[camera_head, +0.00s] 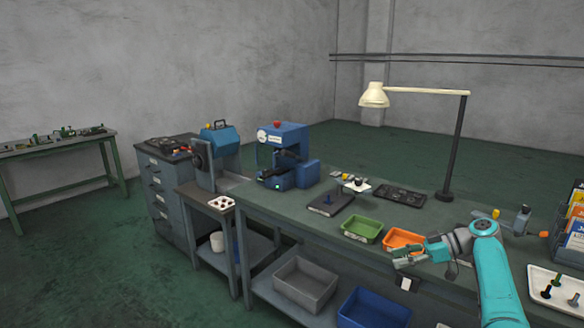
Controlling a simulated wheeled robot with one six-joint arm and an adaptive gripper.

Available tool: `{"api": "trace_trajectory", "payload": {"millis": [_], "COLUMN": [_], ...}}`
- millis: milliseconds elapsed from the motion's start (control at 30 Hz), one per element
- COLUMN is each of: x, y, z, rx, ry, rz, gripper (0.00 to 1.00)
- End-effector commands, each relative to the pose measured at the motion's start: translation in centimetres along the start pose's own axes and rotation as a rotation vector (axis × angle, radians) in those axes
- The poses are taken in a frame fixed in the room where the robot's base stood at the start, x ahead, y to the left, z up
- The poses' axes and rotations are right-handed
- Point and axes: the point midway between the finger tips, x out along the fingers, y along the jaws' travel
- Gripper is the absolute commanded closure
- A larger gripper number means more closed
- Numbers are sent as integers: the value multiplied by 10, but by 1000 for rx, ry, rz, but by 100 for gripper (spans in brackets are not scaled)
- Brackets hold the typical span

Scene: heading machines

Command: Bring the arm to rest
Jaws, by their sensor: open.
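My arm (493,273), teal with grey joints, reaches up from the lower right of the head view. My gripper (402,258) points left above the front part of the workbench (265,207). It is open, and I see nothing held in it. It is in front of an orange bin (400,238) and partly overlaps it in the view. A green bin (362,229) stands just left of the orange one.
A blue machine (285,157) stands at the bench's far left end. A desk lamp (457,145) rises at the back. A white tray (556,291) with dark pegs lies at right. A grey crate (305,283) and a blue crate (374,308) sit below.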

Motion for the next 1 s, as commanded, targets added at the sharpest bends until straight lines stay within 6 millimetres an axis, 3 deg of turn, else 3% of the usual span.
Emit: {"api": "trace_trajectory", "payload": {"millis": [233,467,700,1000], "x": [70,132,182,219], "y": [-7,-32,-78,-157], "z": [90,179,262,345], "rx": [146,286,407,518], "ry": [-50,-101,-144,-180], "rz": [113,250,397,585], "gripper": [53,53,53,53]}}
